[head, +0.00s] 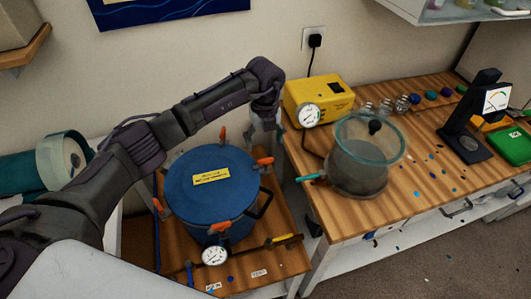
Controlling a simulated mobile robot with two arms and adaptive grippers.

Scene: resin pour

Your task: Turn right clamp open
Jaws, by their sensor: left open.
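A blue pressure pot (190,210) with a blue lid (205,165) and yellow label stands on a low wooden surface. Orange-handled clamps sit around its rim. The right clamp (265,161) is at the lid's right edge, its orange handle pointing outward. Other clamps are at the back (223,133), left (158,206) and front (220,227). My left gripper (265,138) points down just behind and above the right clamp, open, with nothing visible between its fingers. I cannot tell whether it touches the clamp. My right gripper is out of view.
A yellow pump (318,98) with a gauge, a glass chamber (365,160) and a black stand (472,130) occupy the wooden bench at right. A pressure gauge (214,256) is at the pot's front. A green roll (65,160) lies at left.

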